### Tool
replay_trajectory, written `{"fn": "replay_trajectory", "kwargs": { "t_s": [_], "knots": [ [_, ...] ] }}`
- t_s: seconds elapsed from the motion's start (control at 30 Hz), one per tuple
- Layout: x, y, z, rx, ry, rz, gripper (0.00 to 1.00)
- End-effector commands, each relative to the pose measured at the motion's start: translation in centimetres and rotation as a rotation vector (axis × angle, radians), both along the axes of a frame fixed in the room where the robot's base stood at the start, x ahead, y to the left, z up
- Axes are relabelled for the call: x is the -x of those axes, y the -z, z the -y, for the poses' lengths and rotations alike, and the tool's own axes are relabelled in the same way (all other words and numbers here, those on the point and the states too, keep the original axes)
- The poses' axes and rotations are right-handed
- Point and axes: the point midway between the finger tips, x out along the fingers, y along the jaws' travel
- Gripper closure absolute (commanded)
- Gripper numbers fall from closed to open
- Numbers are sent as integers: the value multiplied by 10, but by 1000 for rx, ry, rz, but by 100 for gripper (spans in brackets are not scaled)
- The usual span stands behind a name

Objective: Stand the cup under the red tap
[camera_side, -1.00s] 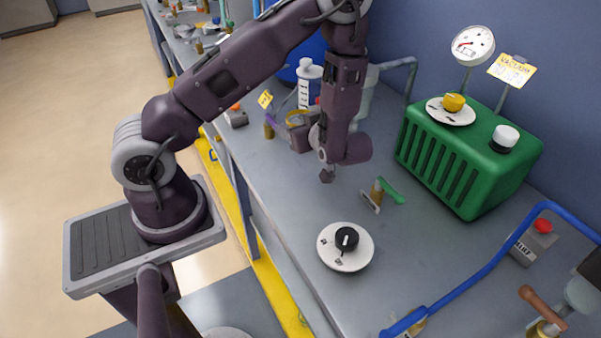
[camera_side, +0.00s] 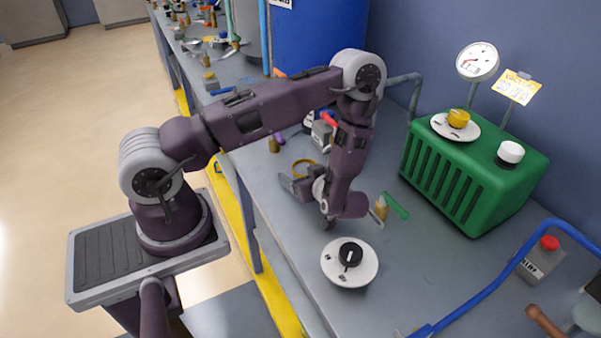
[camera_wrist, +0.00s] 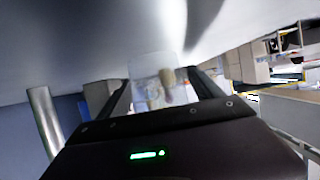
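A clear, see-through cup (camera_wrist: 146,88) shows in the wrist view between the two fingers of my gripper (camera_wrist: 161,78). The fingers stand apart, one on each side of the cup; I cannot tell whether they touch it. In the side view my gripper (camera_side: 327,223) is low over the bench, behind the round dial plate, and no cup can be made out there. A red handle (camera_side: 328,118) shows at the back beside my arm, partly hidden; I cannot tell whether it belongs to the red tap.
A white dial plate (camera_side: 339,275) with a black knob lies in front. A brass tap with a green lever (camera_side: 396,206) stands right of my gripper. A green vacuum unit (camera_side: 440,180), a blue hose (camera_side: 490,265) and a grey box with red button (camera_side: 537,260) are further right.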

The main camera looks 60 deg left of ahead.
Motion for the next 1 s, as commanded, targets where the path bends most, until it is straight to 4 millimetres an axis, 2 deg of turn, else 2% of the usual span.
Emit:
{"fn": "replay_trajectory", "kwargs": {
  "t_s": [0.3,0.6,0.67,0.8,1.0],
  "knots": [
    [0,-3,0,0,-1,1,23],
    [-1,-25,55,0,5,2,23],
    [-1,-28,63,-1,3,0,23],
    [0,-32,70,0,1,-1,23],
    [0,-31,70,0,0,-1,23]
  ]
}}
